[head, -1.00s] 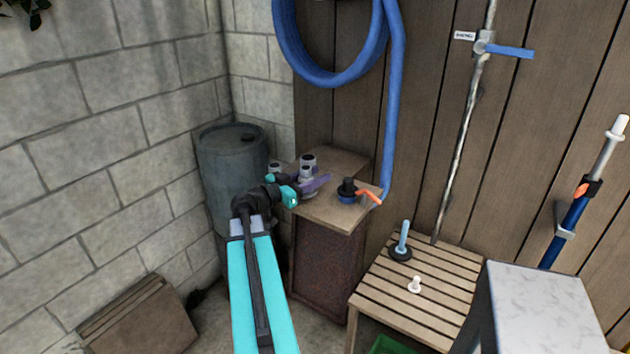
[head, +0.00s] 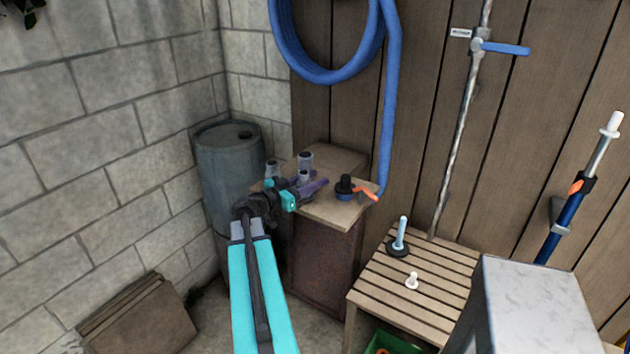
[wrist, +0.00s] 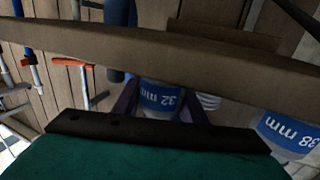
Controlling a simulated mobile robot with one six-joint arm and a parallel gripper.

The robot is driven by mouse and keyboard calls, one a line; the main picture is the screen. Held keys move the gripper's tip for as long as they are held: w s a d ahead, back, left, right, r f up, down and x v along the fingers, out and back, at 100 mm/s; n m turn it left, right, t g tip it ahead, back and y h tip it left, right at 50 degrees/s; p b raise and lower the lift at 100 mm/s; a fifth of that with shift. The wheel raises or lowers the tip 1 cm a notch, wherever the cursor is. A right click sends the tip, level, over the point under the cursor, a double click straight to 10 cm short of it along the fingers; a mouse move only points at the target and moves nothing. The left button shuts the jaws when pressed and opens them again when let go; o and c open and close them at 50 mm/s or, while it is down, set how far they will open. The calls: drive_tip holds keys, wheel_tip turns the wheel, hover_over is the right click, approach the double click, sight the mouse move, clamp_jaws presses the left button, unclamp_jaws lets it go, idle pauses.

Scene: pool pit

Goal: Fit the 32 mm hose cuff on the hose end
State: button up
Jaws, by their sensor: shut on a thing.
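The 32 mm cuff (wrist: 160,98), clear with a blue label, stands between my purple fingers in the wrist view. In the head view my gripper (head: 312,187) is over the cabinet top, shut on this cuff, which is small and partly hidden there. The 38 mm cuff (wrist: 288,132) is to the right in the wrist view, outside the fingers. Two clear cuffs also show in the head view, one behind (head: 305,160) and one left (head: 272,170). The blue hose (head: 388,110) hangs from the wall down to the cabinet's right side; its end is hard to make out.
The wooden cabinet top (head: 335,215) also carries a black-knobbed fitting (head: 344,188) with an orange lever (head: 368,194), right of my gripper. A grey barrel (head: 228,165) stands close behind left. A slatted bench (head: 420,290) and a grey-topped stand (head: 530,290) are at right.

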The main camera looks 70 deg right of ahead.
drive_tip(key=shift+f+b, duration=0.2)
drive_tip(key=shift+b, duration=0.2)
drive_tip(key=o, duration=1.1)
drive_tip(key=shift+r+p, duration=0.15)
drive_tip(key=shift+p, duration=1.25)
drive_tip(key=shift+w+a+f+b, duration=0.15)
drive_tip(key=shift+a+f+b, duration=0.05)
drive_tip(key=shift+b, duration=0.1)
drive_tip(key=shift+b+v, duration=0.9)
drive_tip(key=shift+v, duration=0.55)
drive_tip(key=b+v, duration=0.3)
drive_tip(key=v, duration=0.7)
drive_tip(key=shift+a+b, duration=0.3)
drive_tip(key=shift+b, duration=0.05)
